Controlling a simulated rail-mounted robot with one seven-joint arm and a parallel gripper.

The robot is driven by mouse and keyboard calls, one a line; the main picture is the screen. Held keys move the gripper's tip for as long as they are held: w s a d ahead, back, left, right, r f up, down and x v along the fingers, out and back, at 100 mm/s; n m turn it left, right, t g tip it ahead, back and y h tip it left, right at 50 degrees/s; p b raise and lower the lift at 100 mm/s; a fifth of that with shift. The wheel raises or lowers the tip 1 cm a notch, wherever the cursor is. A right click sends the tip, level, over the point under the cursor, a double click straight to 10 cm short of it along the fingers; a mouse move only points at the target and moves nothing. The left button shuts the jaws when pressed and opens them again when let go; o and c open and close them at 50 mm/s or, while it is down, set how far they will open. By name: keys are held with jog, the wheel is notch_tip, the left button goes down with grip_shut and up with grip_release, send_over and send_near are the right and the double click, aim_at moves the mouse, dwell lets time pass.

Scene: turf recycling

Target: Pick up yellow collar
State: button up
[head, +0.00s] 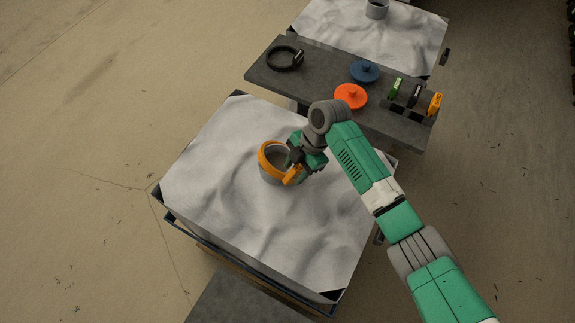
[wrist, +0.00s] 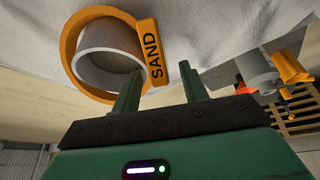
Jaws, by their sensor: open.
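The yellow collar is an orange-yellow ring (head: 264,161) with a tab marked SAND. It sits around a grey round spout (head: 274,177) on the white bag's top. In the wrist view the collar (wrist: 152,52) is at upper left, around the grey spout (wrist: 108,55), with its tab facing my gripper. My gripper (head: 297,162) is at the collar's right side in the head view. In the wrist view my gripper (wrist: 162,90) has its two fingers apart, with nothing between them. The tab lies just beyond the fingertips; contact cannot be told.
A dark shelf (head: 315,72) behind the bag (head: 215,190) holds a black ring (head: 285,58), a blue lid (head: 364,71), an orange lid (head: 350,96), and a rack with green, black and yellow collars (head: 434,103). A second white bag (head: 340,35) stands behind the shelf.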

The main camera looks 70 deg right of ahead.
jog(key=shift+f, duration=0.2)
jog(key=shift+c, duration=0.4)
grip_shut()
jog(key=shift+r, duration=0.1)
